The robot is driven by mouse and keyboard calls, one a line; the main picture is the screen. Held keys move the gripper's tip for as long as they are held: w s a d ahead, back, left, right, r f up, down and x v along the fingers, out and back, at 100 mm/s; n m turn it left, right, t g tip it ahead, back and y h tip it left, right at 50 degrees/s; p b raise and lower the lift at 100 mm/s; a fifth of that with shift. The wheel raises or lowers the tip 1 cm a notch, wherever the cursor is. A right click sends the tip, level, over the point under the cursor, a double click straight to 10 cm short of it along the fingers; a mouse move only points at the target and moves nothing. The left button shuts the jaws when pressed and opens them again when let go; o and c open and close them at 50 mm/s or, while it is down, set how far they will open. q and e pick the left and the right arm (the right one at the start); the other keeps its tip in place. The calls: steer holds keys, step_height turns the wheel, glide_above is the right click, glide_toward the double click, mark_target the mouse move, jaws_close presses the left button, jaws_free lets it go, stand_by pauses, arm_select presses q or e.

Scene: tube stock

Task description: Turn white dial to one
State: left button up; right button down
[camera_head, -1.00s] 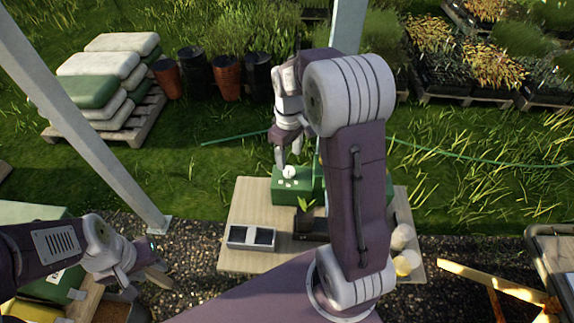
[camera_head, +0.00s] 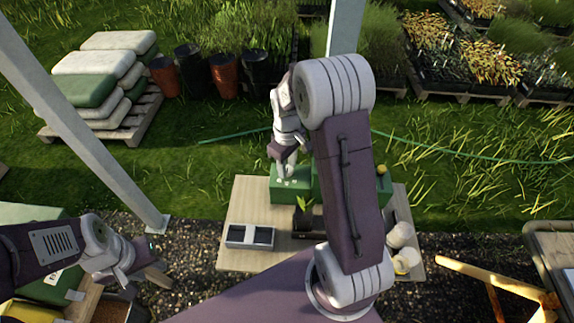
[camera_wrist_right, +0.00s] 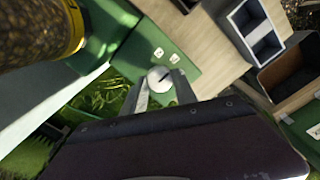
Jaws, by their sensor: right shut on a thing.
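The white dial (camera_wrist_right: 160,77) sits on the green box (camera_wrist_right: 128,68) and carries a dark pointer line slanting up to the right in the right wrist view. Two small white marks (camera_wrist_right: 166,55) lie on the green face beside it. My right gripper (camera_wrist_right: 161,87) is shut on the dial, one finger on each side. In the head view my right gripper (camera_head: 286,170) reaches down onto the green box (camera_head: 289,188) at the table's back edge and hides most of the dial. My left gripper (camera_head: 152,275) hangs at the lower left, away from the box; its finger opening is unclear.
The wooden table (camera_head: 233,208) holds a grey two-bay tray (camera_head: 250,237), a potted seedling (camera_head: 303,215) and pale round pots (camera_head: 400,235). A metal post (camera_head: 85,125) stands left of the table.

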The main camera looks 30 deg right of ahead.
steer(key=shift+r+m, duration=0.1)
steer(key=shift+m, duration=0.2)
steer(key=m+p, duration=0.2)
steer(key=m, duration=0.1)
steer(key=shift+r, duration=0.1)
steer(key=shift+m+p, duration=0.85)
steer(key=shift+m, duration=1.65)
steer(key=shift+w, duration=0.1)
steer(key=c, duration=1)
jaws_free()
steer(key=shift+o, duration=0.2)
